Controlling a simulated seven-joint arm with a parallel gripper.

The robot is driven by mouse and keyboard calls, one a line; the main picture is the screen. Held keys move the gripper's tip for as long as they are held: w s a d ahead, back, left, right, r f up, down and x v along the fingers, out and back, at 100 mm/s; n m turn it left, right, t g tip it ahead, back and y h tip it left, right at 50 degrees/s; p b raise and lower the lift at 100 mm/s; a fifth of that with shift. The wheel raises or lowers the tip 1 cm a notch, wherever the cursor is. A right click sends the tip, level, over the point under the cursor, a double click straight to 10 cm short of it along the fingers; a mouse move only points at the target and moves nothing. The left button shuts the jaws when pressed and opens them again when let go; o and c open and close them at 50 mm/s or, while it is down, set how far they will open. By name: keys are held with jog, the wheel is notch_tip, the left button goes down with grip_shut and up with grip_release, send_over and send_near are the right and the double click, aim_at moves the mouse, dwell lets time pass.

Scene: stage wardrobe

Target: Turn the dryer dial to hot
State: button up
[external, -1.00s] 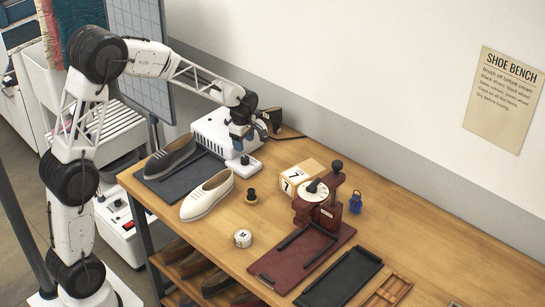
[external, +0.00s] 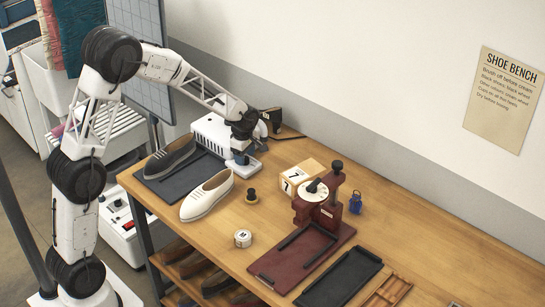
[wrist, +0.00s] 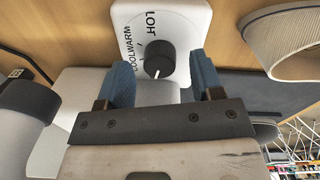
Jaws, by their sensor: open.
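The dryer (external: 208,128) is a white box at the back left of the bench, with a white control plate (external: 254,171) at its front. In the wrist view, the plate (wrist: 190,18) carries a round black dial (wrist: 155,57) and the printed words COOL, WARM and HOT. The dial has a pale mark; which word it points to is hard to tell. My gripper (wrist: 160,65) is open, its blue fingers on either side of the dial, with gaps showing. In the external view my gripper (external: 240,156) is low over the plate and hides the dial.
A wooden-based dark object (external: 270,122) is just behind.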

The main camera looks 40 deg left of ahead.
jog(key=shift+f, duration=0.6)
jog(key=c, duration=0.9)
